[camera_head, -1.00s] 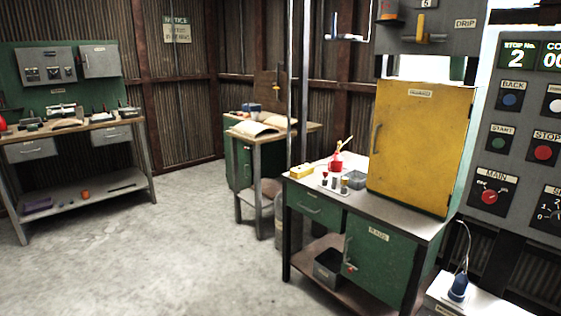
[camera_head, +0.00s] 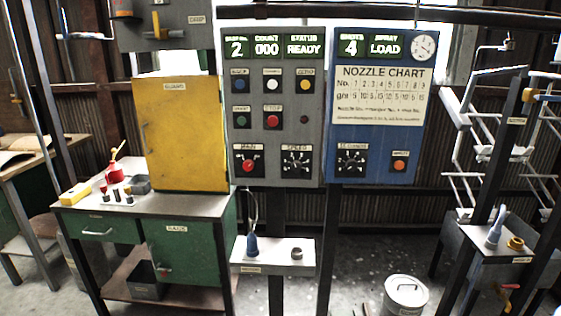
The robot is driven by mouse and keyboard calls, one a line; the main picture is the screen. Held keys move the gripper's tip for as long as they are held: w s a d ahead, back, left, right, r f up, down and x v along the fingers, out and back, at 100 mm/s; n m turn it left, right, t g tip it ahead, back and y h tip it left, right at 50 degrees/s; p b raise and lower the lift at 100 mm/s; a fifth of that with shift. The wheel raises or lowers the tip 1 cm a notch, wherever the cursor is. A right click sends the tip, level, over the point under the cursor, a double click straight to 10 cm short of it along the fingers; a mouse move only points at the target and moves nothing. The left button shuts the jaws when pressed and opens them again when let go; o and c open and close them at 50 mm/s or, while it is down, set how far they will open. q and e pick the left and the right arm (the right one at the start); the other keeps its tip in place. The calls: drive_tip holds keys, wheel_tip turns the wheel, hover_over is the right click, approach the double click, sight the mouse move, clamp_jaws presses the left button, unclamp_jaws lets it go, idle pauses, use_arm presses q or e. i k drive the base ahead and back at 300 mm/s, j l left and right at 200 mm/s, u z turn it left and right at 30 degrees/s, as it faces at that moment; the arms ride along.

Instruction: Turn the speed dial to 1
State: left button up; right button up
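The speed dial (camera_head: 297,162) is on the lower right of the grey control panel (camera_head: 313,110), under a small "SPEED" label. It is a dark square plate with a ring of white marks; its setting is too small to read. The red main switch (camera_head: 248,165) sits just left of it. The panel's display (camera_head: 275,47) reads stop number 2, count 000, status READY. Neither of my grippers is in view.
A blue panel (camera_head: 376,170) with a nozzle chart stands right of the grey panel. A small white shelf (camera_head: 272,266) juts out below the dials, holding a blue-based bottle (camera_head: 252,245). A yellow cabinet (camera_head: 180,130) on a workbench stands left. A lidded bucket (camera_head: 404,297) is on the floor.

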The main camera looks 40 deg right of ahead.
sight(296, 166)
drive_tip(key=z, duration=1.3)
